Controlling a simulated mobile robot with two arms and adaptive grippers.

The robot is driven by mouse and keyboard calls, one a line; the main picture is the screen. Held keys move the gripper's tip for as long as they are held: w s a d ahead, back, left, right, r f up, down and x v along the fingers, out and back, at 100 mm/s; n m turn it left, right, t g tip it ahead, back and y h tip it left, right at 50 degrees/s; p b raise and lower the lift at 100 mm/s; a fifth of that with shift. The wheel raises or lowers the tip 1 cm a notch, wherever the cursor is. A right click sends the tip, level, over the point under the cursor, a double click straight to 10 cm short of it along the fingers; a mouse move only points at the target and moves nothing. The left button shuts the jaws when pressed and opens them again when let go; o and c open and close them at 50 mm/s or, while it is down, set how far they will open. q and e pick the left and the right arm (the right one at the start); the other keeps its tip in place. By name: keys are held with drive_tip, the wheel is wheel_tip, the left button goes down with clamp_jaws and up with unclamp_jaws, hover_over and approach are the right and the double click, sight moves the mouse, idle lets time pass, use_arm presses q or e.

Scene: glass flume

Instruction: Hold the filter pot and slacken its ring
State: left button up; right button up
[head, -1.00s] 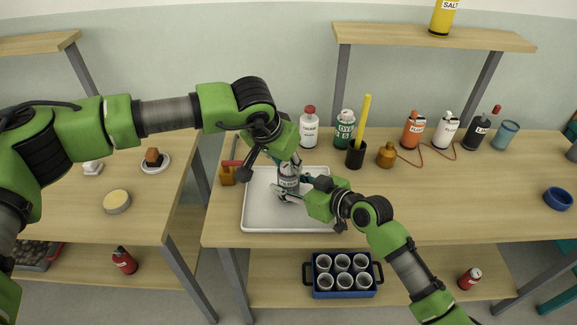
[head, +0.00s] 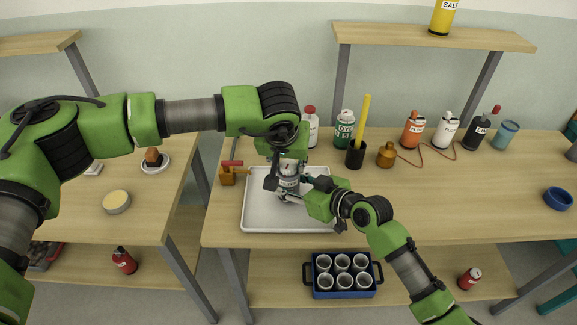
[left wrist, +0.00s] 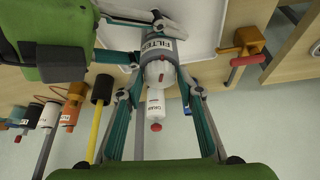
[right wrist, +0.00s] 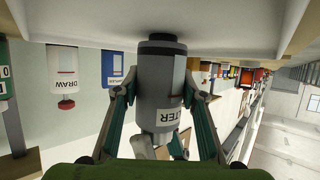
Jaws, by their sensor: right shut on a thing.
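The filter pot (head: 289,180) stands upright on a white tray (head: 262,217). It is a grey cylinder with a dark base and a white FILTER label, also clear in the right wrist view (right wrist: 160,85). My right gripper (head: 297,191) is shut on the pot's body from the right, with a finger on each side. The ring appears as a pale band near the pot's top in the left wrist view (left wrist: 158,72). My left gripper (left wrist: 158,94) is open just above the pot's top, its fingertips on either side and apart from it. My left wrist partly hides the top in the head view.
A brass-coloured fixture with a red handle (head: 228,175) is at the tray's left. A white bottle with a red cap (head: 310,128), a green DYE can (head: 344,130) and a black cup with a yellow rod (head: 356,154) stand behind. The table's right side has free room.

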sight(288, 166)
use_arm(q)
drive_tip(key=shift+r, duration=0.1)
idle(0.4)
drive_tip(key=shift+r, duration=2.9)
use_arm(e)
drive_tip(key=o, duration=1.3)
drive_tip(key=v, duration=1.1)
drive_tip(key=shift+s+d+r, duration=0.2)
drive_tip(key=shift+s+d, duration=0.15)
